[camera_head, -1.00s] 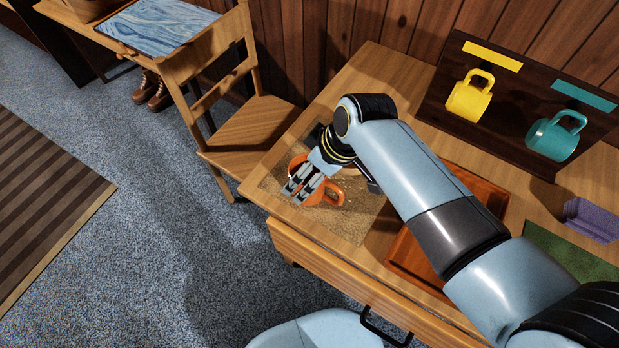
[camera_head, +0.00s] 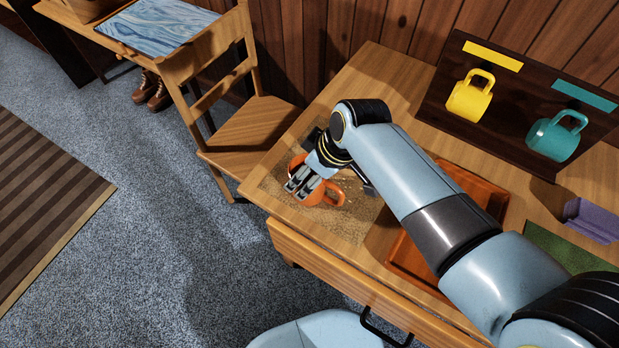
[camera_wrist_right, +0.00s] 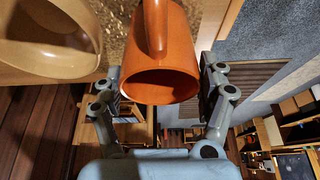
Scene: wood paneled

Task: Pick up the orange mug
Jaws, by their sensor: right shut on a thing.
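Part of the mug is hidden behind the gripper in the head view. My left gripper is not in view.
A beige mug (camera_wrist_right: 50,50) is close beside the orange one in the right wrist view. A yellow mug (camera_head: 468,101) and a teal mug (camera_head: 553,140) are at a dark rack. An orange-brown tray (camera_head: 408,255), purple container (camera_head: 592,220) and wooden chair (camera_head: 255,128) are nearby.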

